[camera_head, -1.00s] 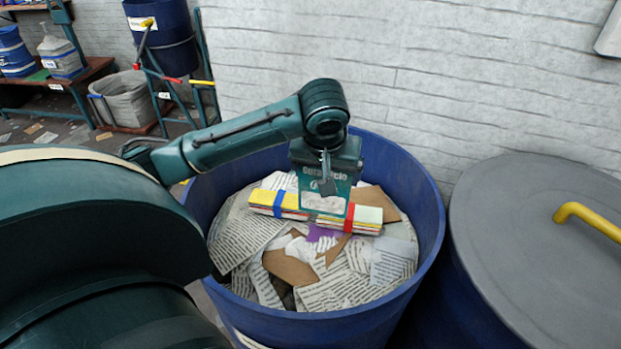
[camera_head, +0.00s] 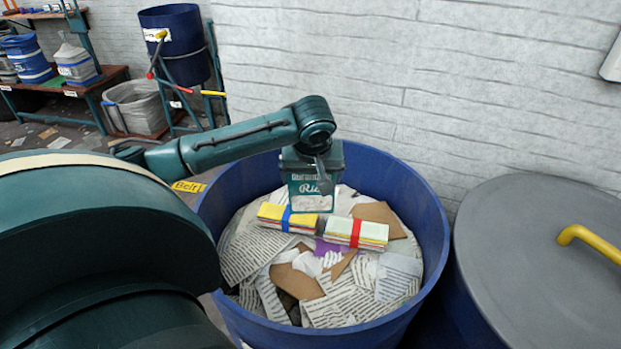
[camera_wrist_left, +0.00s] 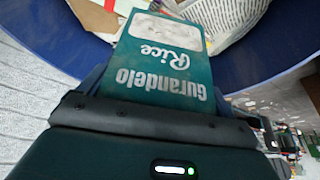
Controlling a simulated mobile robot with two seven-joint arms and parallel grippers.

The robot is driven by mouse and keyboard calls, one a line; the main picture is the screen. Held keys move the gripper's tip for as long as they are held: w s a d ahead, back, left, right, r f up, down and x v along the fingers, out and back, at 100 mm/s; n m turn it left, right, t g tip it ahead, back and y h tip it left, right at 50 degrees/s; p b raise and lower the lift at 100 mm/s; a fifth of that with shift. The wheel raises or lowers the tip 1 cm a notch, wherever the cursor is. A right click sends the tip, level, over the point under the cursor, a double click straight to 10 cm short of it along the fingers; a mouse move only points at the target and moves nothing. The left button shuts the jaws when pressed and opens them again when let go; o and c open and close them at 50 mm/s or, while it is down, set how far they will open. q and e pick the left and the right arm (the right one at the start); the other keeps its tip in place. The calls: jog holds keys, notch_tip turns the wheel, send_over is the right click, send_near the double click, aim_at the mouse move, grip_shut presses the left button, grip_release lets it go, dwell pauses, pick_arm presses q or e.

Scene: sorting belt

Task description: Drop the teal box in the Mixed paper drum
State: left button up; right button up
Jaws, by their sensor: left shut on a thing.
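The teal box (camera_head: 312,189), printed with "Rice", hangs upright under my left gripper (camera_head: 313,160) in the head view. The gripper is shut on it; the box also fills the middle of the left wrist view (camera_wrist_left: 163,62). The blue drum (camera_head: 433,222) is open and holds torn paper and cardboard. The box is over the drum's opening, toward its back half; I cannot tell whether its lower end touches the paper. No drum label is readable. My right gripper is not in view.
Two banded stacks of cards, one with a blue band (camera_head: 285,218) and one with a red band (camera_head: 357,233), lie on the paper. A grey-lidded drum (camera_head: 545,265) with a yellow handle stands right. A pale brick wall (camera_head: 420,80) is close behind.

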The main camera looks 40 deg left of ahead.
pick_arm(q)
jog(key=o, duration=0.7)
jog(key=v, duration=1.3)
jog(key=shift+s+d, duration=0.1)
jog(key=shift+f, duration=0.1)
